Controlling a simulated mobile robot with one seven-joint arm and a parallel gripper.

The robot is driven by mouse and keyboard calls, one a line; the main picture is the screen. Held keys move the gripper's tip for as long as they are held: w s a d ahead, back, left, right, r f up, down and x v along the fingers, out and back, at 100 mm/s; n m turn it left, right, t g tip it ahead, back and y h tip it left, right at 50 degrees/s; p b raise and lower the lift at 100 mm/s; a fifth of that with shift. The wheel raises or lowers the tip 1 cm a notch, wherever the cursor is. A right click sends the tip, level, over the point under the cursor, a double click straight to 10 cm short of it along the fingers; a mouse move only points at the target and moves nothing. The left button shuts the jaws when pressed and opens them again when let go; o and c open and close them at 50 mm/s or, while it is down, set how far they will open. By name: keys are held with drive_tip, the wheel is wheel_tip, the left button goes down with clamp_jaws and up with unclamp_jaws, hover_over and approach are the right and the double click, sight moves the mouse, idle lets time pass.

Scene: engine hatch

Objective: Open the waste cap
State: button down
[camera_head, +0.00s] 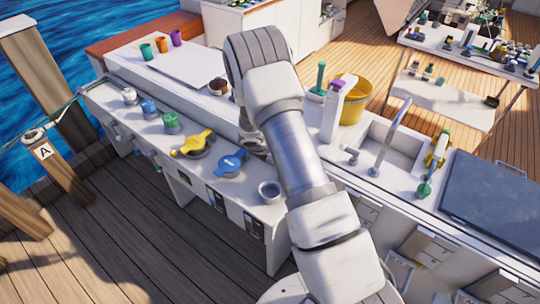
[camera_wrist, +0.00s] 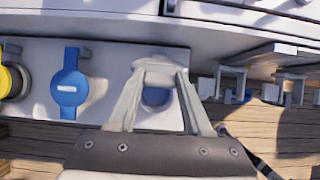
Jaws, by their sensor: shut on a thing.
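My gripper (camera_wrist: 160,74) is shut on a pale grey piece (camera_wrist: 160,60) at its fingertips in the wrist view. I take this to be the waste cap, but no label on it is readable. A round bluish shape (camera_wrist: 157,96) shows between the fingers. In the head view an open grey round port (camera_head: 269,191) sits at the right end of the white console (camera_head: 240,192), with no cap visible on it. My arm hides most of the gripper there, so the gap between cap and port cannot be told.
A blue winged cap (camera_head: 230,164) sits left of the port; it also shows in the wrist view (camera_wrist: 69,84). A yellow winged cap (camera_head: 193,143) is farther left, then green (camera_head: 171,122) and blue (camera_head: 148,108) fittings. The dock planks (camera_head: 110,230) in front are clear.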

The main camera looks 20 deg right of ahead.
drive_tip(key=shift+w+d+r+p, duration=0.25)
drive_tip(key=shift+w+d, duration=0.25)
drive_tip(key=shift+d, duration=0.15)
drive_tip(key=shift+w+d+r+p, duration=0.2)
drive_tip(key=shift+w+d+p, duration=0.1)
drive_tip(key=shift+w+d, duration=0.25)
drive_tip(key=shift+w+d+r+p, duration=0.25)
drive_tip(key=shift+w+d, duration=0.15)
drive_tip(key=shift+d, duration=0.3)
drive_tip(key=shift+c, duration=1.6)
unclamp_jaws()
drive_tip(key=shift+f, duration=0.1)
drive_tip(key=shift+s, duration=0.1)
drive_tip(key=v, duration=1.7)
drive_tip(key=shift+a, duration=0.25)
drive_tip(key=shift+r, duration=0.25)
